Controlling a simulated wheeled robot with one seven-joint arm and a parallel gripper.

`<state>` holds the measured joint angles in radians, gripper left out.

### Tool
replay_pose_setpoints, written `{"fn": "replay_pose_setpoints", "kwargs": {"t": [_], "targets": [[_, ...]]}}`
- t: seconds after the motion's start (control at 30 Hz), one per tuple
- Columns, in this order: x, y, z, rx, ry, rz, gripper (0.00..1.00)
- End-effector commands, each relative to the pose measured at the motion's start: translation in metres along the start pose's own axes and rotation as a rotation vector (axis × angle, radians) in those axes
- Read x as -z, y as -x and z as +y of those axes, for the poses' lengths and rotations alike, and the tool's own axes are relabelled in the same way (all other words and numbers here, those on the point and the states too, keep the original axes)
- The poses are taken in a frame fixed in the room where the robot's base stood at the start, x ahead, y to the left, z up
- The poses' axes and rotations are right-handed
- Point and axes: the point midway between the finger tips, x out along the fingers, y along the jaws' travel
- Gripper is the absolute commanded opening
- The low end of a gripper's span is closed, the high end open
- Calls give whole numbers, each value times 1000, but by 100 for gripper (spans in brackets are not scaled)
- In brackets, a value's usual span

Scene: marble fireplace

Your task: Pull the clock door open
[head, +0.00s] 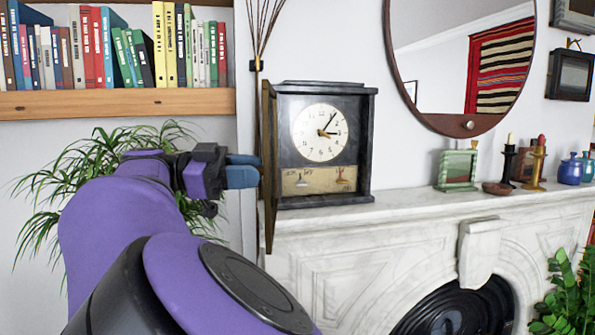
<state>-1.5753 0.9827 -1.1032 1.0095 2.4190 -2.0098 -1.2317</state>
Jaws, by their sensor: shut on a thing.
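The clock (324,190) is a dark box with a white round dial, standing on the left end of the mantel. Its door (269,150) is swung out from the left side of the clock front and shows almost edge-on. The dial and the panel below it are uncovered. My gripper (250,172), with blue fingers, is at the outer left face of the door, shut on the door. The exact spot of the grip, likely a handle, is hidden behind the fingers.
A round mirror (455,60) hangs above. A leafy plant (85,165) and a bookshelf (120,104) are at left.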

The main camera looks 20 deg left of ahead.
Motion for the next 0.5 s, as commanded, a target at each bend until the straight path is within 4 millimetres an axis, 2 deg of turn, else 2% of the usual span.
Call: {"fn": "replay_pose_setpoints", "kwargs": {"t": [0.33,0.37,0.43,0.5], "targets": [[-1,0,0,-2,2,1,0],[-1,0,0,-2,2,1,33],[-1,0,0,-2,2,1,49],[-1,0,0,-2,1,1,52]]}}
